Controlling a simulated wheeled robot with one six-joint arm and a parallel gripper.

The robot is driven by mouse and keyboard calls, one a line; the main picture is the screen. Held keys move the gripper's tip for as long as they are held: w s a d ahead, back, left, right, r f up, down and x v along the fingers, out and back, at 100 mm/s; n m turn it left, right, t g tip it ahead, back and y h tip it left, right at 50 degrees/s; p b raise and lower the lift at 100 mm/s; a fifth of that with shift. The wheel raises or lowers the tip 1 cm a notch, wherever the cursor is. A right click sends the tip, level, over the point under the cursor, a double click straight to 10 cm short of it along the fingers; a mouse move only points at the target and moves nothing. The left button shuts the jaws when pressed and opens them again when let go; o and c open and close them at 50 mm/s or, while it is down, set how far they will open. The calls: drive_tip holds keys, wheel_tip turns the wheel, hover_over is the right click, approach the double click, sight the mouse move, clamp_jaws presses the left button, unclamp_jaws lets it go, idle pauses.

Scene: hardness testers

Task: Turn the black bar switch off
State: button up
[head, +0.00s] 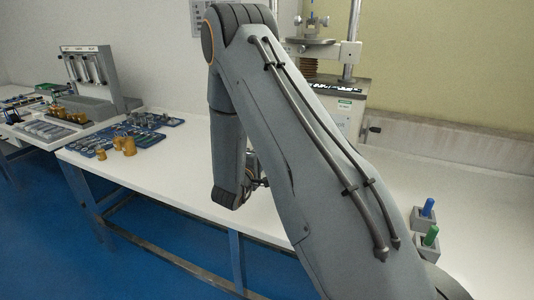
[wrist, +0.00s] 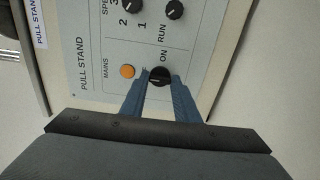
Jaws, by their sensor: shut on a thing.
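The black bar switch (wrist: 159,77) sits on the grey panel marked PULL STAND, under the word ON and beside an orange round lamp (wrist: 127,71) marked MAINS. In the wrist view my gripper (wrist: 158,80) has its two blue fingers on either side of the switch, shut on it. The fingers partly cover the switch, so its exact angle is hard to read. In the head view my arm hides the panel, the switch and the fingertips.
Two more black knobs, the RUN knob (wrist: 174,9) and the speed knob (wrist: 132,5), sit further up the panel. In the head view a white bench (head: 180,170) carries blue trays at left and blue and green handled tools (head: 428,207) in grey blocks at right.

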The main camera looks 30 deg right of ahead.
idle(0.3)
drive_tip(key=o, duration=1)
drive_tip(key=shift+o, duration=0.2)
drive_tip(key=b+v, duration=0.1)
drive_tip(key=v, duration=0.6)
drive_tip(key=shift+s+a, duration=0.2)
drive_tip(key=shift+a, duration=0.15)
